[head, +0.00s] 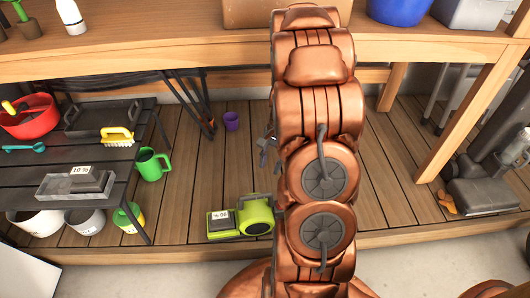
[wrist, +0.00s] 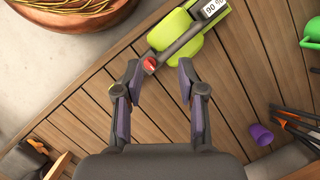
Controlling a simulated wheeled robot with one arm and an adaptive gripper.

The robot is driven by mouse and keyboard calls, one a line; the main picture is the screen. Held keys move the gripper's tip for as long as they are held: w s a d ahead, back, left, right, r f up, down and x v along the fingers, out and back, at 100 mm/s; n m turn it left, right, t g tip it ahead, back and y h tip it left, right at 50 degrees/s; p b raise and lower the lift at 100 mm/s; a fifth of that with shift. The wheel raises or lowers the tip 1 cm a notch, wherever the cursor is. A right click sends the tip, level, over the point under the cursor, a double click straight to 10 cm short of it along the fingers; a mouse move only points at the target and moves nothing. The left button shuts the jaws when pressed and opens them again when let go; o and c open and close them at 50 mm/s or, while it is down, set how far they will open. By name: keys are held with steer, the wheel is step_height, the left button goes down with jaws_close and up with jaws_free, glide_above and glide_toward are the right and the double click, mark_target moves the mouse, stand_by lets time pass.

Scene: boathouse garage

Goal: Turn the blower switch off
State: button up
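The lime-green device, which looks like the blower (head: 253,217), sits on the wooden deck near its front edge, left of my arm. It also shows at the top of the wrist view (wrist: 182,27), with a dark bar across it and a white label. A small red part (wrist: 149,64), possibly the switch, is at the bar's near end; its setting cannot be told. My gripper (wrist: 160,76) is open and empty, its fingers pointing toward the blower with the red part between the tips in the picture. In the head view my gripper (head: 268,150) is partly hidden by my arm.
A dark low shelf (head: 60,138) at left holds a red bowl (head: 30,117) and a brush. A wooden workbench (head: 150,45) spans the back. Bare deck surrounds the blower's right side.

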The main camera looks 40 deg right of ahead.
steer(key=shift+n, duration=0.6)
steer(key=shift+s+a+r+p, duration=0.1)
steer(key=shift+a+r+p, duration=0.25)
steer(key=shift+r, duration=0.4)
steer(key=shift+w+a+r+p, duration=0.1)
steer(key=shift+a+r+p, duration=0.1)
steer(key=shift+a+r, duration=0.45)
steer(key=shift+s+a+r+p, duration=0.1)
steer(key=shift+a+r+p, duration=0.2)
steer(key=shift+r, duration=0.55)
